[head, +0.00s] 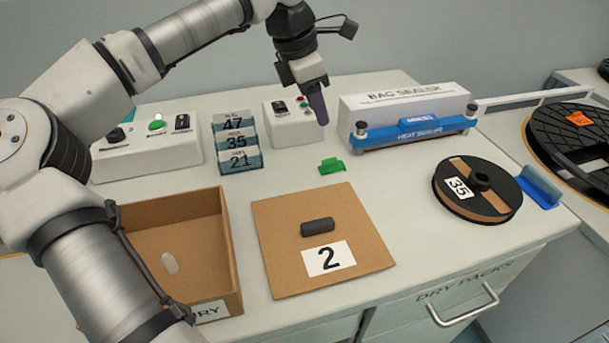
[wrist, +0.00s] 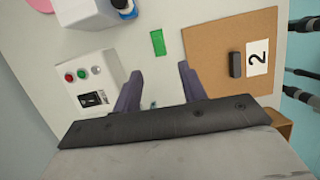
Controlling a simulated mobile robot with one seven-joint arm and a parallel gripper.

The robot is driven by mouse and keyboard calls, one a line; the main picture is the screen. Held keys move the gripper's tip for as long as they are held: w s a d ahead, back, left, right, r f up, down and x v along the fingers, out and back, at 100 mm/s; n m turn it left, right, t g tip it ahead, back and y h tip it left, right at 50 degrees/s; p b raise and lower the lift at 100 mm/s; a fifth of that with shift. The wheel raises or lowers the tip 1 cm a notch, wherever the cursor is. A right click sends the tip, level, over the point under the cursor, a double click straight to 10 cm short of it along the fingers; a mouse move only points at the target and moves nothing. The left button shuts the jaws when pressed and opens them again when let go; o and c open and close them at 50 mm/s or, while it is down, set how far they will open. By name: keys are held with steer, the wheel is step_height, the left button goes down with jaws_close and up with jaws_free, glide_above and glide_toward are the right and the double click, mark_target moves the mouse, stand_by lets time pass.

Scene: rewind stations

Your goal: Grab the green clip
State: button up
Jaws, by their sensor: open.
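The green clip (head: 332,166) lies on the white counter, behind the cardboard sheet and in front of the bag sealer. It also shows in the wrist view (wrist: 158,42), beyond my fingertips and roughly centred between them. My gripper (head: 318,108) hangs above the counter, higher than the clip and apart from it, close to the control box in the head view. In the wrist view my gripper (wrist: 158,82) has its two purple fingers spread, with nothing between them.
A cardboard sheet (head: 280,275) bears a dark block (head: 317,227) and a "2" label. The bag sealer (head: 405,112), control box (head: 290,128), numbered cards (head: 237,143), spool (head: 478,190) and open cardboard box (head: 228,245) stand around. Bare counter surrounds the clip.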

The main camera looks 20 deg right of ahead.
glide_above(332, 160)
steer(key=a, duration=0.2)
step_height(332, 160, down, 8)
steer(key=shift+r, duration=0.2)
steer(key=shift+p+x, duration=0.35)
steer(key=shift+x, duration=2.55)
steer(key=shift+a, duration=0.1)
jaws_close()
